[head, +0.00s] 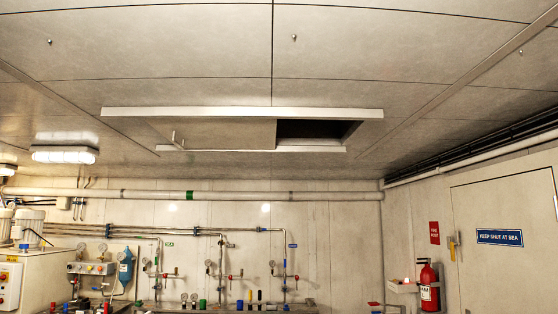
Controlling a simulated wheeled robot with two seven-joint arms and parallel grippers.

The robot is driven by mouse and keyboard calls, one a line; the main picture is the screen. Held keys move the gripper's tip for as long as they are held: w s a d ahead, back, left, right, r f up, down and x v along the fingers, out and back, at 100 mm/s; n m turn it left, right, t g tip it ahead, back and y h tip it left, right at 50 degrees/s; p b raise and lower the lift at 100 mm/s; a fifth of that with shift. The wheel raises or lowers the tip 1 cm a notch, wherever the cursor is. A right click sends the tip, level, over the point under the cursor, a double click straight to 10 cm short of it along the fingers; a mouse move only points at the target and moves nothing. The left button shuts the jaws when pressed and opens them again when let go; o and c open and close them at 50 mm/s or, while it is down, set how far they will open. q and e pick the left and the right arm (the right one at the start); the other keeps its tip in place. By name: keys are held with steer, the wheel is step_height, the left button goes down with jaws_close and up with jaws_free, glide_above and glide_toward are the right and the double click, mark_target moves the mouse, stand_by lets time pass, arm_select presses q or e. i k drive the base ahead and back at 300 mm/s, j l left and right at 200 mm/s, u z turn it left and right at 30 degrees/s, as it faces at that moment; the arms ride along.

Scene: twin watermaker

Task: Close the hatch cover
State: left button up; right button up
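The hatch cover (220,134) is a flat pale panel in a frame on the ceiling, in the upper middle of the head view. It covers the left and middle part of the framed area. A small upright handle (174,139) shows near its left end. To its right, a dark opening (312,130) is uncovered. Long pale rails (240,113) run along the near and far sides of the hatch. Neither of my grippers is in view.
A ceiling lamp (64,155) is left of the hatch. Pipes (150,194) run along the back wall above gauges and valves. A red fire extinguisher (428,286) and a door (505,240) are at the right. The space below the hatch looks clear.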

mark_target(190, 134)
steer(key=i+l+u, duration=0.4)
steer(key=u, duration=0.2)
steer(key=i+l, duration=0.2)
steer(key=l, duration=0.15)
steer(key=i+l+u, duration=0.1)
steer(key=l, duration=0.25)
steer(key=i+l, duration=0.3)
steer(key=i+l+u, duration=0.1)
steer(key=l, duration=0.35)
steer(key=i+l+u, duration=0.1)
steer(key=i+l, duration=0.2)
steer(key=l, duration=0.1)
